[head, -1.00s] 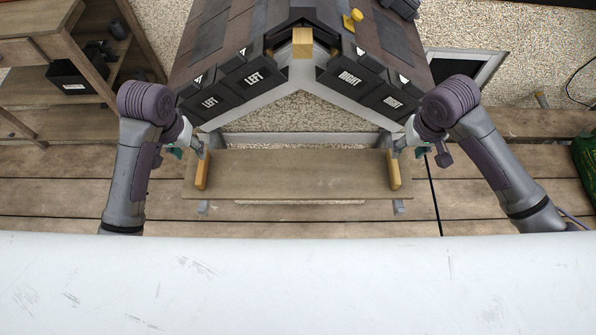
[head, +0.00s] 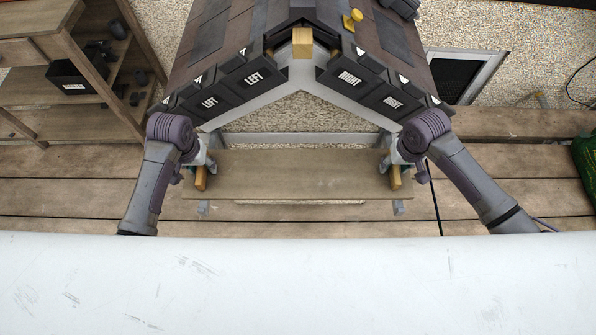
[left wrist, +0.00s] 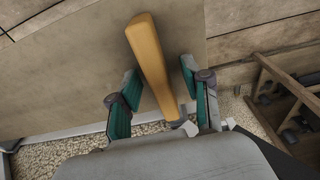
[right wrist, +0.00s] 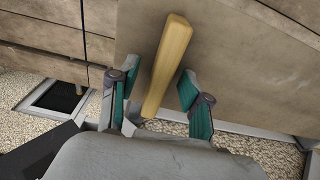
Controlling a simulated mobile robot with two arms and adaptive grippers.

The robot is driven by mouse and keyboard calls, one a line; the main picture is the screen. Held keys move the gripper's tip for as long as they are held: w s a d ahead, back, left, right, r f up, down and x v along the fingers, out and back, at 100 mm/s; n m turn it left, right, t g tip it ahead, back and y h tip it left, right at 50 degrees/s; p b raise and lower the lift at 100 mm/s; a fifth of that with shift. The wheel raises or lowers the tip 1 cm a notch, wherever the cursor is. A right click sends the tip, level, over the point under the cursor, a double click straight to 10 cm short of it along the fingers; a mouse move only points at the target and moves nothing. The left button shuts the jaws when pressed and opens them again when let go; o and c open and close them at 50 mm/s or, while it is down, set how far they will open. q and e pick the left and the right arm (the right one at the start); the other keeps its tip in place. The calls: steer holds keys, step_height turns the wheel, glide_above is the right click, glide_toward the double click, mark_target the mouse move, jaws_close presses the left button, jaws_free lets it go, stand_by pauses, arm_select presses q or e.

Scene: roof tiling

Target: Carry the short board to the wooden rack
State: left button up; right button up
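The short board (head: 290,175) lies level in front of the roof model, with a wooden grip bar near each end. My left gripper (head: 207,166) is at the board's left end. In the left wrist view its fingers (left wrist: 158,95) are open, one on each side of the left bar (left wrist: 148,55), with gaps. My right gripper (head: 389,164) is at the right end. In the right wrist view its fingers (right wrist: 154,90) are open on both sides of the right bar (right wrist: 168,60), apart from it. Grey brackets show under the board's front edge.
The small tiled roof (head: 300,85) with LEFT and RIGHT tiles stands right behind the board. A wooden rack (head: 75,50) with dark items stands at the upper left. A white surface (head: 300,285) fills the foreground. Plank flooring (head: 70,190) is free on the left.

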arm_select(q)
jaws_close()
arm_select(e)
jaws_close()
arm_select(q)
steer(key=shift+w+r, duration=0.1)
steer(key=shift+r, duration=0.1)
arm_select(e)
steer(key=shift+w+r, duration=0.1)
steer(key=shift+r, duration=0.1)
